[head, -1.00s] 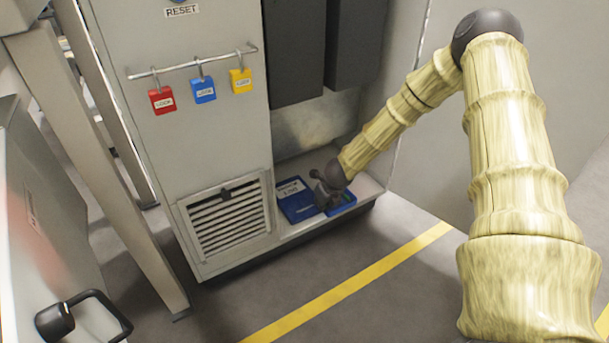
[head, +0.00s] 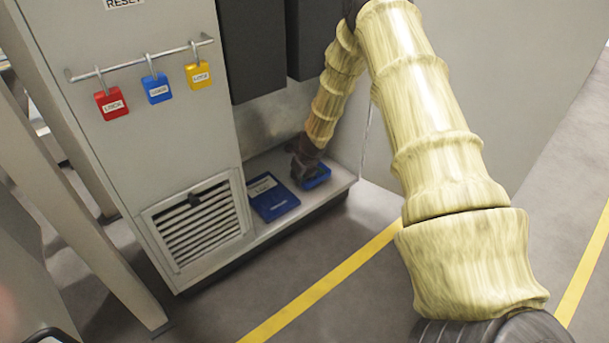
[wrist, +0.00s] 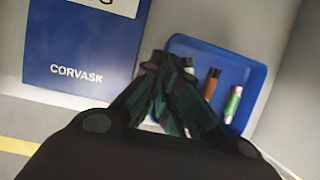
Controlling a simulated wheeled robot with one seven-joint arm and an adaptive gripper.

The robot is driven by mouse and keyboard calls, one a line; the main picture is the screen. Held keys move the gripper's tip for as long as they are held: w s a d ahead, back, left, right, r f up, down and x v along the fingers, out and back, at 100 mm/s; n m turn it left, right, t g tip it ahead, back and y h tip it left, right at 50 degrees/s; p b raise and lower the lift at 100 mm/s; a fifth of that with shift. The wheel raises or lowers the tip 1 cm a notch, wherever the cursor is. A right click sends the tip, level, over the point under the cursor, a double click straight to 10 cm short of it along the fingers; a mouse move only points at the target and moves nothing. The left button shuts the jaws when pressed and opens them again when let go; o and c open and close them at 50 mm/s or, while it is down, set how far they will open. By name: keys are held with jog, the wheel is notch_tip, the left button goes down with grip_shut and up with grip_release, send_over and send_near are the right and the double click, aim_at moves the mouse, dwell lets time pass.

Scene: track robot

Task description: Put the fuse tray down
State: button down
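The fuse tray (wrist: 250,75) is a shallow blue open tray. In the wrist view it holds a brown fuse (wrist: 211,84) and a green-banded fuse (wrist: 232,104). In the head view the tray (head: 317,178) is at the right part of the cabinet's low ledge, low over it or on it; I cannot tell if its base touches. My gripper (wrist: 172,66) is at the tray's left wall, its fingers drawn close together with the rim between them. The fingers hide part of that wall. In the head view my gripper (head: 306,172) is dark and partly covers the tray.
A flat blue box marked CORVASK (wrist: 80,50) lies on the ledge left of the tray, with a gap between. It also shows in the head view (head: 273,200). The cabinet wall stands close on the tray's right. Red (head: 111,103), blue and yellow padlocks hang above a vent grille (head: 198,222).

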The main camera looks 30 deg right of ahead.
aim_at(312, 178)
jog(key=w+d+b, duration=0.1)
jog(key=d, duration=0.1)
jog(key=w+d, duration=0.1)
jog(key=w+d+b, duration=0.1)
jog(key=w+d, duration=0.1)
jog(key=shift+d+f+b, duration=0.3)
jog(key=shift+f, duration=0.1)
notch_tip(312, 178, down, 4)
jog(key=b, duration=0.3)
jog(key=shift+w+d+r, duration=0.1)
jog(key=shift+r, duration=0.15)
jog(key=shift+r, duration=0.1)
jog(key=c, duration=2.2)
grip_release()
jog(key=o, duration=0.6)
jog(key=shift+c, duration=0.2)
jog(key=p+v, duration=0.6)
jog(key=v, duration=0.6)
